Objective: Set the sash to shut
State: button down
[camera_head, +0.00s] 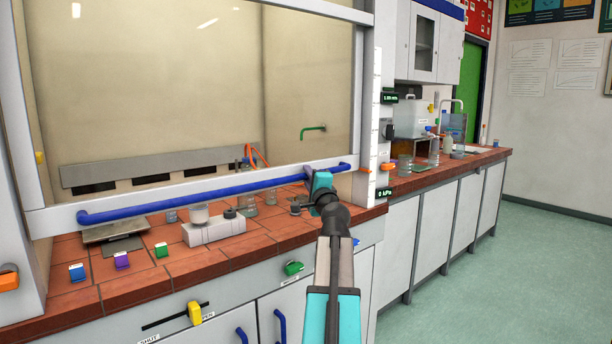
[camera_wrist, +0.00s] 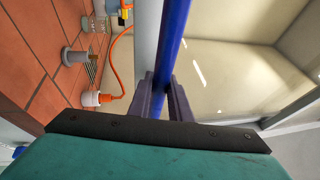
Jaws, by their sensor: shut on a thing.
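The sash (camera_head: 150,197) is the large glazed panel of the fume cupboard, with a pale frame. Its lower rail stands above the tiled bench, leaving an open gap under it. A long blue bar handle (camera_head: 200,194) runs along this rail. My gripper (camera_head: 318,182) is at the right part of the handle. In the wrist view my gripper (camera_wrist: 164,95) has a grey finger on each side of the blue bar (camera_wrist: 176,40) and is shut on it. The fingertips' contact is partly hidden by the bar.
Below the sash, the tiled bench (camera_head: 125,290) holds a balance (camera_head: 115,232), a white-topped device (camera_head: 213,228), glassware and blue, purple and green small blocks. An orange cable (camera_wrist: 125,45) lies behind. A yellow slider (camera_head: 195,313) is on the bench front. Floor at right is clear.

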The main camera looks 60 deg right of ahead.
aim_at(308, 230)
notch_tip(308, 230, down, 15)
jog(key=b, duration=1.2)
jog(key=shift+d+f, duration=0.1)
jog(key=shift+d, duration=0.05)
jog(key=c, duration=1.7)
grip_release()
jog(key=shift+f, duration=0.15)
jog(key=shift+o, duration=0.3)
